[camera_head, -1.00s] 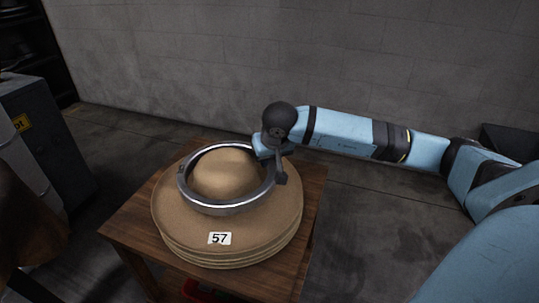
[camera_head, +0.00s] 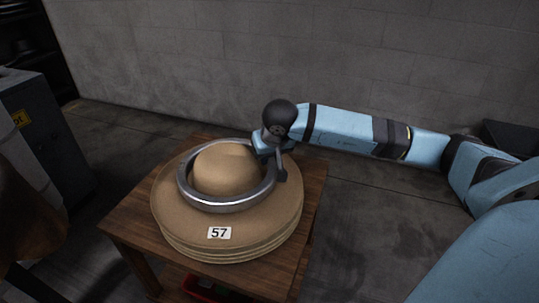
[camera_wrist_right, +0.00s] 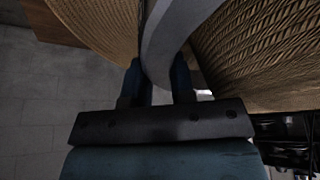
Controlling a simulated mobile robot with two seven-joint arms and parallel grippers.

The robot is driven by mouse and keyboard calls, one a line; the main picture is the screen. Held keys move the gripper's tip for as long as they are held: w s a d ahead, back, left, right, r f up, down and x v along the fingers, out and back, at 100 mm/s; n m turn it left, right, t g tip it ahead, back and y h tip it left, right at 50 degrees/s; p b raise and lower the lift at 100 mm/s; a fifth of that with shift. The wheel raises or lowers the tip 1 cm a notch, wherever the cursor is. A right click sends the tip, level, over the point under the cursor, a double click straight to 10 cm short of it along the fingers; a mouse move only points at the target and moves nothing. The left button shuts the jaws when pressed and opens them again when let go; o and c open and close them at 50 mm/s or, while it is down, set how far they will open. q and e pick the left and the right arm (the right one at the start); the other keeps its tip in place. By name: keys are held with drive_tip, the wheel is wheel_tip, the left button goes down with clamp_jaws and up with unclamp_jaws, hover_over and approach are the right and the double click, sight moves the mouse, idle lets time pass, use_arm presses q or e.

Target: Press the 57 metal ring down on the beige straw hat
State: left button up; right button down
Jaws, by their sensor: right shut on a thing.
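The beige straw hat (camera_head: 228,166) sits on top of a stack of straw hats, its crown up and a white "57" label (camera_head: 219,233) on the front of the brim. The metal ring (camera_head: 229,207) encircles the crown low down, close to the brim; I cannot tell whether it touches the brim all round. My right gripper (camera_head: 274,168) is shut on the right side of the ring. In the right wrist view the ring (camera_wrist_right: 166,40) passes between the two fingers, with straw (camera_wrist_right: 262,50) on both sides. My left gripper is not in view.
The hats stand on a wooden table (camera_head: 125,230) with some bare top around them. A red object (camera_head: 205,290) is partly visible beneath it. A grey cabinet (camera_head: 45,135) stands at the left and a block wall (camera_head: 230,65) is behind.

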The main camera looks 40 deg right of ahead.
drive_tip(key=shift+f+b, duration=0.4)
drive_tip(key=shift+f, duration=0.2)
idle(1.1)
idle(1.1)
drive_tip(key=shift+f+b, duration=0.35)
drive_tip(key=shift+b, duration=0.4)
idle(4.3)
